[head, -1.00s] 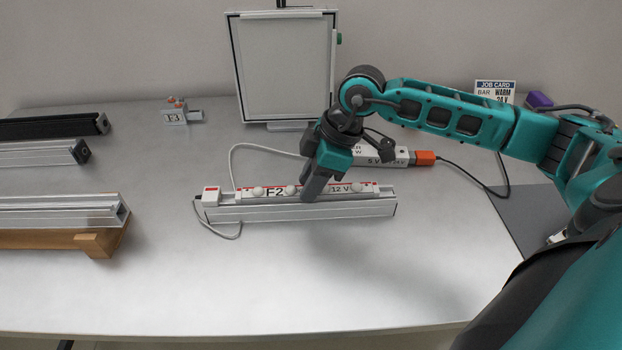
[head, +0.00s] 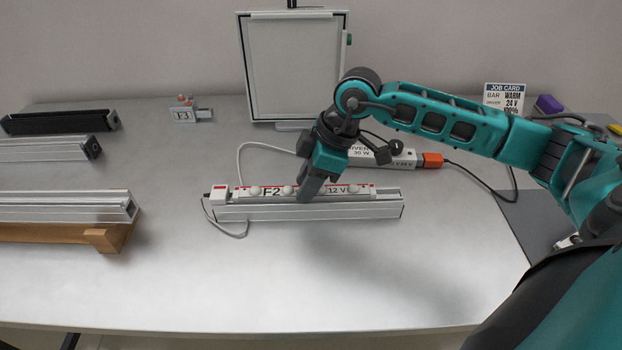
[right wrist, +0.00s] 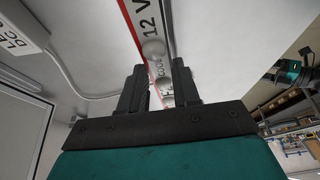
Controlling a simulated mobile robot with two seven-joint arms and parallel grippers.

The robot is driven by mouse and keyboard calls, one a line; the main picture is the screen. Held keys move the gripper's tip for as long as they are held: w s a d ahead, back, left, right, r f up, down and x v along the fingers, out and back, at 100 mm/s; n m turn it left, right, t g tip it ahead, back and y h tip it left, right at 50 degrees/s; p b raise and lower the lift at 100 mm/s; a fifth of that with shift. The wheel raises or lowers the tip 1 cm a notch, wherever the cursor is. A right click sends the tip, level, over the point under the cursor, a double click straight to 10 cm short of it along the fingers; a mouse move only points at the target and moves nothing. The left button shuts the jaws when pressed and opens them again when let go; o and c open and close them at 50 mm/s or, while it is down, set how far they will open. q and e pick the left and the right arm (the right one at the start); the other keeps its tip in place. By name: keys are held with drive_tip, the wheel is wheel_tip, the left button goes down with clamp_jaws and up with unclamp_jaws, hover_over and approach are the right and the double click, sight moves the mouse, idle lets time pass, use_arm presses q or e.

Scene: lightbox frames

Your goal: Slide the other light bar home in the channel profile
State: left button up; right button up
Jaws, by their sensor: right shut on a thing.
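A white light bar (head: 268,191) with red edging, round domes and the marks "F2" and "12 V" lies along the silver channel profile (head: 310,213) in mid table. My right gripper (head: 308,194) is shut on the bar from above, right of its middle. The right wrist view shows the bar (right wrist: 153,48) running between my fingers (right wrist: 160,90). A white end block (head: 219,197) with a red patch sits at the channel's left end, close to the bar's left end. Bare channel shows right of the bar. How deep the bar sits is unclear. My left gripper is out of view.
A white driver box (head: 372,157) with an orange plug lies behind the channel. Aluminium profiles (head: 60,204) lie at left, one on a wooden support. A framed panel (head: 293,65) stands behind. The front table is clear.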

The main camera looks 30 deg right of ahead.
drive_tip(key=shift+w+a, duration=0.25)
drive_tip(key=shift+a, duration=0.25)
drive_tip(key=o, duration=1)
drive_tip(key=shift+d, duration=0.1)
drive_tip(key=v, duration=1.3)
drive_tip(key=shift+p, duration=0.3)
